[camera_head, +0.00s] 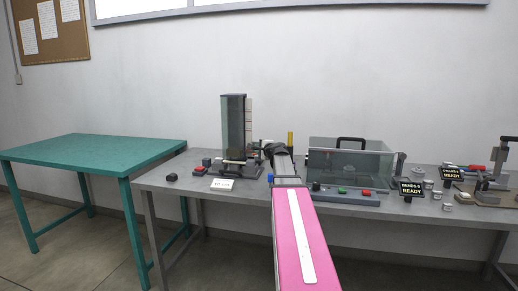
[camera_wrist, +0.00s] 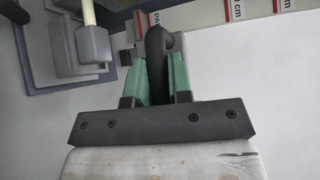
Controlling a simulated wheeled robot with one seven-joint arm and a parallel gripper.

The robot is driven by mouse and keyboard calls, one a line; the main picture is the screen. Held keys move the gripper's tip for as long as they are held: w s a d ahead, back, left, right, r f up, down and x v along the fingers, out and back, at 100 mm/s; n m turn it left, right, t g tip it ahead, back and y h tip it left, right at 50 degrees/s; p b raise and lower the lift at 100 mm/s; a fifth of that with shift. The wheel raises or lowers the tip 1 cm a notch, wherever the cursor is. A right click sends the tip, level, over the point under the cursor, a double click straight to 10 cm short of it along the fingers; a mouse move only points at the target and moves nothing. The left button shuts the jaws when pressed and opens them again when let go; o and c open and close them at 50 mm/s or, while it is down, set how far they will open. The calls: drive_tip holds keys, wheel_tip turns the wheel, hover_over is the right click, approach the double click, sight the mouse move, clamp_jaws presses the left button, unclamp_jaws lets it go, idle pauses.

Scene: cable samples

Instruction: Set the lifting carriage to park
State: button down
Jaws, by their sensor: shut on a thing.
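The tall dark tower (camera_head: 232,124) stands on the grey bench, with a pale scale strip (camera_head: 249,118) along its right side. My gripper (camera_wrist: 160,75) has green fingers shut on a dark curved handle (camera_wrist: 157,42) in the wrist view. In the head view my arm reaches to the tower's right side and hides the fingers' contact. A grey block with a pale rod (camera_wrist: 93,42) is at the upper left. The carriage body cannot be made out clearly.
A white label card (camera_head: 222,184) and a red button (camera_head: 199,169) are at the tower's base. A clear box with a black handle (camera_head: 350,165) stands right of my arm, and more instruments sit further right. A bare teal table (camera_head: 90,148) is at left.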

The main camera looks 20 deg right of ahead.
drive_tip(key=c, duration=1.1)
unclamp_jaws()
drive_tip(key=shift+f, duration=0.4)
drive_tip(key=shift+o, duration=0.2)
drive_tip(key=shift+r, duration=0.1)
drive_tip(key=shift+s, duration=0.15)
drive_tip(key=shift+s+r, duration=0.1)
drive_tip(key=shift+s, duration=0.1)
drive_tip(key=v, duration=1)
drive_tip(key=shift+s, duration=0.15)
